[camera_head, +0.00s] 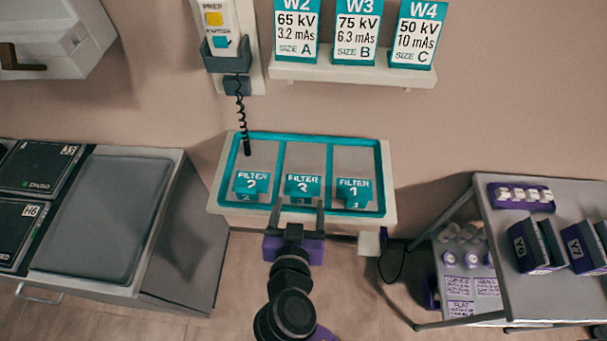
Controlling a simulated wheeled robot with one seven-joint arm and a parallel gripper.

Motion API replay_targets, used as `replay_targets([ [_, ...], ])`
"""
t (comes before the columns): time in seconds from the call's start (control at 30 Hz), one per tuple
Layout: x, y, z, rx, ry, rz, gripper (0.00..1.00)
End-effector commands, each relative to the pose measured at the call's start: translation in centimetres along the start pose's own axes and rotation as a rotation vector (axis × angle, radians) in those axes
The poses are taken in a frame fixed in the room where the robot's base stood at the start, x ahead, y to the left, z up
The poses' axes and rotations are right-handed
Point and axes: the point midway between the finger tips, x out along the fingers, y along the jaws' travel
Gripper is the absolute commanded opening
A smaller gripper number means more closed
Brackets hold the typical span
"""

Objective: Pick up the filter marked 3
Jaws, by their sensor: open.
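Three teal filters lie in separate compartments of a teal-rimmed wall tray (384,160). The right filter (355,190) reads FILTER 1.
A grey-topped cabinet (105,215) with black cassettes (42,167) stands at left. A metal cart (540,285) with purple boxes (530,245) stands at right. A coiled cord (241,115) hangs over the tray's left part. Cards stand on a wall shelf (350,74) above.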

Motion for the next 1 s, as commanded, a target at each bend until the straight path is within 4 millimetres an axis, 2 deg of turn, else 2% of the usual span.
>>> replay_targets([
  [0.4, 4.8, 0.1, 0.3, -0.001, -0.001, -0.001, 0.71],
  [0.7, 5.4, 0.1, 0.5, -0.001, -0.001, -0.002, 0.71],
  [0.77, 5.4, 0.1, 0.5, -0.001, -0.001, -0.002, 0.63],
  [1.0, 5.4, 0.1, 0.5, -0.001, -0.001, -0.002, 0.16],
])
